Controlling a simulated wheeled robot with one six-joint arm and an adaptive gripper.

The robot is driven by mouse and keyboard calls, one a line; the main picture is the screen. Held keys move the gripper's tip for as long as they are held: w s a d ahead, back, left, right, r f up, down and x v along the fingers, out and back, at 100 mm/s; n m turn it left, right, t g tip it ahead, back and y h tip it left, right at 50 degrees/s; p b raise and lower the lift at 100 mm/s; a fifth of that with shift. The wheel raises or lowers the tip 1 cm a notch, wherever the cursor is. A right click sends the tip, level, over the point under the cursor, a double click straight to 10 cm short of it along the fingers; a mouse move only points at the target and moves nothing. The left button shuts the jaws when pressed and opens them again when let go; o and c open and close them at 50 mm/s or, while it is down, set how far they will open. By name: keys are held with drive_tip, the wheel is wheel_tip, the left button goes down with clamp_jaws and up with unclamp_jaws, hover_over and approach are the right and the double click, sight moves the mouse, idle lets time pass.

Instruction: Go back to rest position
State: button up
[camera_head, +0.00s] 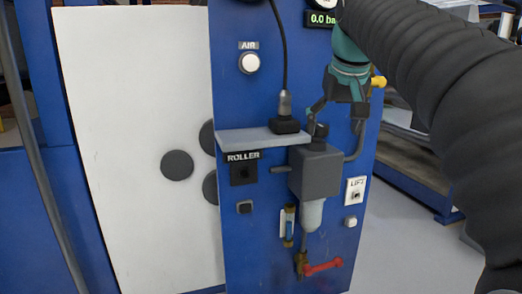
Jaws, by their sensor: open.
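My gripper (338,112) hangs at the end of my teal and black wrist, in front of the blue panel (270,200). Its dark fingers are spread, with blue panel showing between them. It is just above the grey filter unit (314,172), whose pale bowl points down. The left finger overlaps the top of the unit, and I cannot tell if they touch. My ribbed black arm sleeve fills the right side and hides what is behind it.
A grey shelf (262,138) holds a black plug with a cable. The panel has an AIR button (249,63), a ROLLER switch (243,171), a LIFT switch (355,193) and a red valve handle (323,266). A white board (130,90) stands left. Grey floor is open at lower right.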

drive_tip(key=s+f, duration=0.5)
drive_tip(key=f, duration=0.8)
drive_tip(key=s+d+f, duration=0.1)
drive_tip(key=s+f, duration=1.4)
drive_tip(key=s, duration=0.3)
drive_tip(key=shift+s+f, duration=0.25)
drive_tip(key=shift+f, duration=0.05)
